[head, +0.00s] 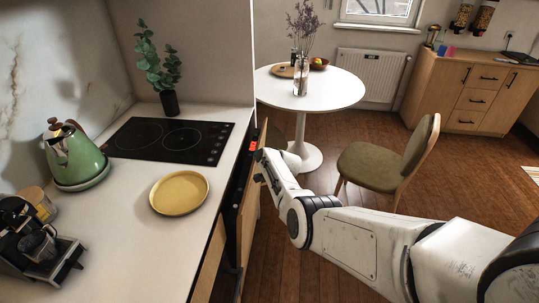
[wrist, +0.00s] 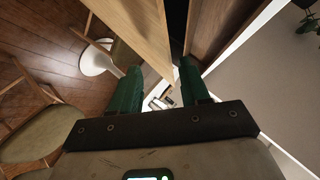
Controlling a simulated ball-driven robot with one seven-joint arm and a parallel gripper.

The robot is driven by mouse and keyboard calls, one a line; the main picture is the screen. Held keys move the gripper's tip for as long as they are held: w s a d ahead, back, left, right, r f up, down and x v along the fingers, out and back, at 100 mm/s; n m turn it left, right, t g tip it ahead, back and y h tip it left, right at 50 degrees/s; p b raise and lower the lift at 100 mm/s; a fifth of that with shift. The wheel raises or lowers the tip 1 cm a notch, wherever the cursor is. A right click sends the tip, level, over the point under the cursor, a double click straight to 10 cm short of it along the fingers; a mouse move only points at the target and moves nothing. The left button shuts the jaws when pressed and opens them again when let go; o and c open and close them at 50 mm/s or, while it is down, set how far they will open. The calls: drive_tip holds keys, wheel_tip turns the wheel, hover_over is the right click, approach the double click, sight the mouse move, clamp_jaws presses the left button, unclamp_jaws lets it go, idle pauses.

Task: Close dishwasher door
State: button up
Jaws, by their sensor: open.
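The dishwasher door seems to be the wooden panel (wrist: 150,35) standing out from the cabinet front in the wrist view, with a dark gap between it and another wooden panel at right. In the head view a wooden panel (head: 249,212) stands slightly out from the dark front below the counter. My gripper (wrist: 160,66) is open, with its green fingers apart and the panel's lower corner showing between them. I cannot tell if either finger touches it. In the head view my gripper (head: 262,152) is at the counter's front edge, its fingers mostly hidden.
The counter (head: 140,245) holds a green kettle (head: 75,158), a yellow plate (head: 179,193), a black cooktop (head: 168,139) and a coffee maker (head: 38,245). A chair (head: 385,165) and a round white table (head: 335,90) stand beyond my arm. Wooden floor is open beside the counter.

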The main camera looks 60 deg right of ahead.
drive_tip(key=p+v, duration=0.2)
drive_tip(key=v, duration=0.5)
drive_tip(key=shift+f, duration=0.15)
